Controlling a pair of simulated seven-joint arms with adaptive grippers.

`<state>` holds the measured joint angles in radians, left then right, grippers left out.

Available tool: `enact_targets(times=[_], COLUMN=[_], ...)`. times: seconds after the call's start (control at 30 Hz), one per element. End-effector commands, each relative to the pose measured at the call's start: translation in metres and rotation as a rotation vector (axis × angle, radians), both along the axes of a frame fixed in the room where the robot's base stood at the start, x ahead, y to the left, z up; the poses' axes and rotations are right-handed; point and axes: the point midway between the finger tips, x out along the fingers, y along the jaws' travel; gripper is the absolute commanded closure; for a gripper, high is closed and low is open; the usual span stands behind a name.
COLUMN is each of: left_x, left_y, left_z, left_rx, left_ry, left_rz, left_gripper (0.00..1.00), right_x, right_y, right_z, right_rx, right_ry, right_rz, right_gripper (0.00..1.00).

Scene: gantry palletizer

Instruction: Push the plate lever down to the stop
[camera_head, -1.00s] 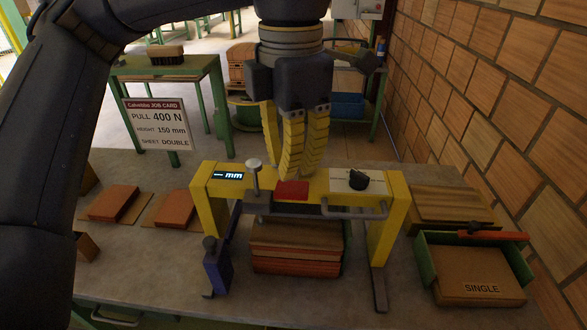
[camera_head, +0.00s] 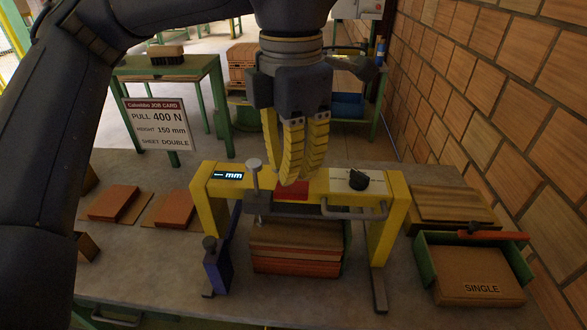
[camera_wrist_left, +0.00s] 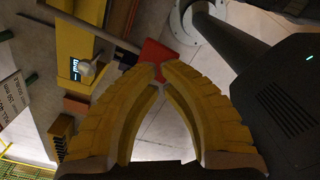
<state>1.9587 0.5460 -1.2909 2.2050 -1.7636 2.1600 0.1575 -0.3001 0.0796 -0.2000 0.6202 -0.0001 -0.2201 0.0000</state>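A yellow gantry frame (camera_head: 232,188) stands on the grey bench over a stack of boards (camera_head: 295,250). A red tab (camera_head: 292,197), which may be the plate lever, sits at the middle of its crossbar; it also shows in the left wrist view (camera_wrist_left: 152,55), just beyond the fingertips. My left gripper (camera_head: 296,182) points down above the red tab and partly hides it. Its yellow fingertips meet in the left wrist view (camera_wrist_left: 161,72), with nothing seen between them. I cannot tell whether they touch the tab. My right gripper is not in view.
The crossbar carries a small display (camera_head: 228,175), a grey-topped knob (camera_head: 254,164) and a black dial (camera_head: 358,180). A grey handle (camera_head: 355,212) juts out in front. A green tray marked SINGLE (camera_head: 428,262) is at right. Red-brown blocks (camera_head: 114,202) lie at left.

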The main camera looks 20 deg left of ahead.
Motion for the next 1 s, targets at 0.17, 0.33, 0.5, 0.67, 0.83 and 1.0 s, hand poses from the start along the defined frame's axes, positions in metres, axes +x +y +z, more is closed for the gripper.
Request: enact_targets(times=[0.17,0.33,0.5,0.67,0.83,1.0], left_x=[0.000,0.000,0.000,0.000,0.000,0.000], left_y=[0.000,0.000,0.000,0.000,0.000,0.000], left_z=[-0.015,-0.027,-0.040,-0.052,-0.065,-0.078], left_rx=[0.002,0.001,0.000,0.001,0.000,0.001], left_ry=[0.003,0.001,0.001,0.001,0.001,0.001], left_rz=[-0.001,0.000,-0.001,0.000,0.000,0.000], left_gripper=[1.00,1.00,1.00,1.00,1.00,1.00], right_x=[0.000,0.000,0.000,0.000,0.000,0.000], right_y=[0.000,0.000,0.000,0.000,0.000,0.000], right_z=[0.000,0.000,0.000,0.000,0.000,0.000], right_rx=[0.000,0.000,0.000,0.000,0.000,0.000], right_ry=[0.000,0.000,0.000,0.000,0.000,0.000], right_rz=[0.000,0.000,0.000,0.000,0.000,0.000], right_gripper=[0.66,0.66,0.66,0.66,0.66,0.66])
